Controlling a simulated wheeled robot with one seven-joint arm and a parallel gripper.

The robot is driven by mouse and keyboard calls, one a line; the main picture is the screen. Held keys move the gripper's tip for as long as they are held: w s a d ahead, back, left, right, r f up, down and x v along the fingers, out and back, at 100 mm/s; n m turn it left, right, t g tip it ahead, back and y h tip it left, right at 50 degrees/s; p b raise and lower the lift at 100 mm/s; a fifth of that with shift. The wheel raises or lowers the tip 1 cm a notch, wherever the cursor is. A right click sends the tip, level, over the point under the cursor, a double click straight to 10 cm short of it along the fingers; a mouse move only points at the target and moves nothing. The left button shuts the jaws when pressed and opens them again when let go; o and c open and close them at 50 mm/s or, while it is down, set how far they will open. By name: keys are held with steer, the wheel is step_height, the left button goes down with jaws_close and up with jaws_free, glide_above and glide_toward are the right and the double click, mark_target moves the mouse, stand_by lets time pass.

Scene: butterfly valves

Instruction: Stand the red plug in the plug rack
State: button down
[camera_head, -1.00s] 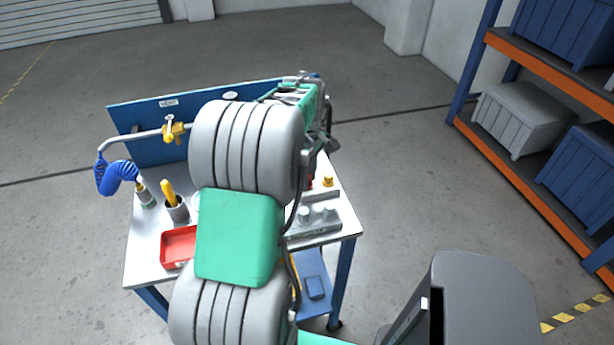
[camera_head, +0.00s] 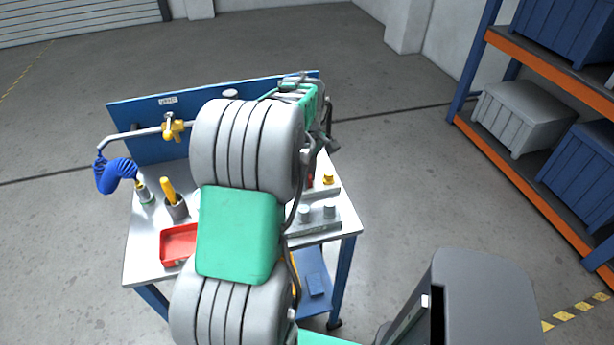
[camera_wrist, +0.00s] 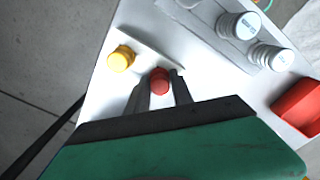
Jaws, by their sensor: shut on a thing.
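The red plug (camera_wrist: 160,80) is between the two fingertips of my gripper (camera_wrist: 161,88) in the wrist view, and the gripper is shut on it. The plug rack (camera_wrist: 150,48) is a pale block at that spot, with a yellow plug (camera_wrist: 121,58) standing at its left end. The red plug is to the right of the yellow one, over or at the rack; its lower end is hidden, so I cannot tell whether it is seated. In the head view the rack (camera_head: 322,191) and yellow plug (camera_head: 328,180) show at the right of the bench, and my arm hides the gripper.
A grey block with two pale round caps (camera_head: 330,211) stands nearer on the bench; the caps also show in the wrist view (camera_wrist: 240,25). A red tray (camera_head: 177,245), a cup with a yellow-handled tool (camera_head: 176,208) and a blue coiled hose (camera_head: 118,175) are at the left.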

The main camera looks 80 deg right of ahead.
steer(key=c, duration=1)
jaws_free()
steer(key=shift+c, duration=0.2)
steer(key=shift+o, duration=0.2)
steer(key=o, duration=0.4)
steer(key=shift+o, duration=0.2)
steer(key=shift+r+p, duration=2.75)
steer(key=shift+r, duration=1.1)
